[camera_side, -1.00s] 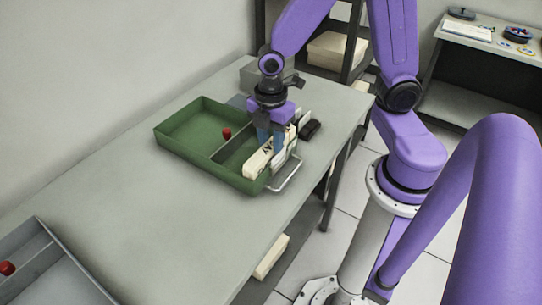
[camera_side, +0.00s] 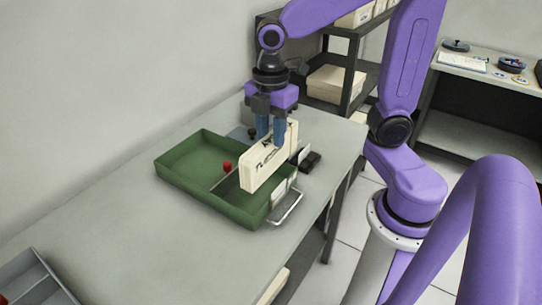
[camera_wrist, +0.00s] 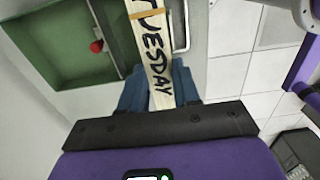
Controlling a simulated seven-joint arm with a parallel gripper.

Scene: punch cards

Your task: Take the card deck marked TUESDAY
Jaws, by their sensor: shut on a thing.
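The TUESDAY deck (camera_side: 267,161) is a cream block with dark lettering. In the wrist view the deck (camera_wrist: 154,58) reads "TUESDAY" along its edge and has an orange band across it. My gripper (camera_side: 271,140) is shut on the deck near one end, with a blue finger on each side; the gripper also shows in the wrist view (camera_wrist: 158,88). The deck is held above the right part of the green tray (camera_side: 176,181), which has a divider and a wire handle. Whether its lower edge is clear of the tray walls is hard to tell.
A red knob (camera_side: 227,167) stands by the tray's divider. A dark block (camera_side: 310,161) lies right of the tray. A grey tray (camera_side: 35,284) is at the near left. The table between the trays is clear. Shelves with boxes (camera_side: 336,86) stand behind.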

